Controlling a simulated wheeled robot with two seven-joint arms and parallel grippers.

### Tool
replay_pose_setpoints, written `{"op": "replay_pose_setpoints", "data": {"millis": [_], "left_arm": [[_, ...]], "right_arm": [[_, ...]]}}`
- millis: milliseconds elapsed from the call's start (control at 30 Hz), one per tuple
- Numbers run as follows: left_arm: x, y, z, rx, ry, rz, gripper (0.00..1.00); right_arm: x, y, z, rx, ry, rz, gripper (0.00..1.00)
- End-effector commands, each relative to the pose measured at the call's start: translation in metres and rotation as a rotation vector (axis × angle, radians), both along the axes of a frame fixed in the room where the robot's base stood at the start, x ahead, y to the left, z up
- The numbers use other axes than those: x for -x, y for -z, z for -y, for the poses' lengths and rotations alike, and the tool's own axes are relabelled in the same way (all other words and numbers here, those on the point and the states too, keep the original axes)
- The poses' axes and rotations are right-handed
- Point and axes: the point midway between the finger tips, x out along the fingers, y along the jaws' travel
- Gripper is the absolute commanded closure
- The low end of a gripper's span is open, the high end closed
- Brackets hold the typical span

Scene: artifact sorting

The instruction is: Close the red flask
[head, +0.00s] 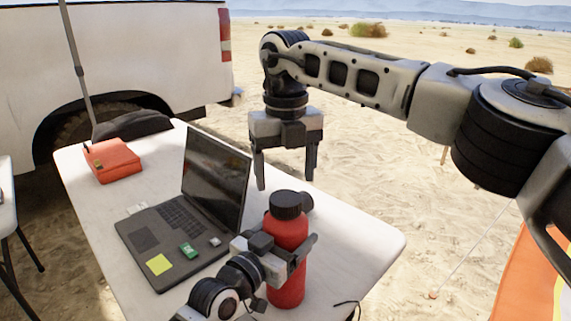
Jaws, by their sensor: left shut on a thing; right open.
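The red flask (287,288) stands upright near the front right of the white table. A black cap (287,204) sits on its top; I cannot tell whether it is fully tightened. My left gripper (296,257) comes in from the lower left and is shut around the flask's body. My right gripper (286,168) is open and empty, fingers pointing down, above and a little behind the cap. A small dark round thing (307,201) shows just right of the cap, partly hidden behind it; I cannot tell what it is.
An open laptop (165,228) with a yellow note and small items on it is left of the flask. A red case (113,161) lies at the table's far left. The white table (365,240) is bare right of the flask. A white vehicle (140,60) stands behind.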

Motion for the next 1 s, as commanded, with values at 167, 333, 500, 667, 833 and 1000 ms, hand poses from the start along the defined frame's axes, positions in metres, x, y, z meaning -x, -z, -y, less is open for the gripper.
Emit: {"op": "replay_pose_setpoints", "data": {"millis": [167,333,500,667,833,1000], "left_arm": [[0.000,0.002,0.000,-0.002,0.001,-0.003,0.85],[0.000,0.002,0.000,-0.002,0.001,-0.003,0.85],[0.000,0.002,0.000,-0.002,0.001,-0.003,0.85],[0.000,0.002,0.000,-0.002,0.001,-0.003,0.85],[0.000,0.002,0.000,-0.002,0.001,-0.003,0.85],[0.000,0.002,0.000,-0.002,0.001,-0.003,0.85]], "right_arm": [[0.000,-0.013,0.000,0.002,-0.315,0.001,0.29],[0.000,-0.024,0.000,0.002,-0.612,-0.001,0.29],[0.000,-0.030,0.000,0.001,-0.787,0.000,0.29],[0.000,-0.031,0.000,0.000,-0.830,0.000,0.29],[0.000,-0.031,0.000,0.000,-0.829,0.000,0.29],[0.000,-0.026,0.000,0.002,-0.828,-0.002,0.29]]}}
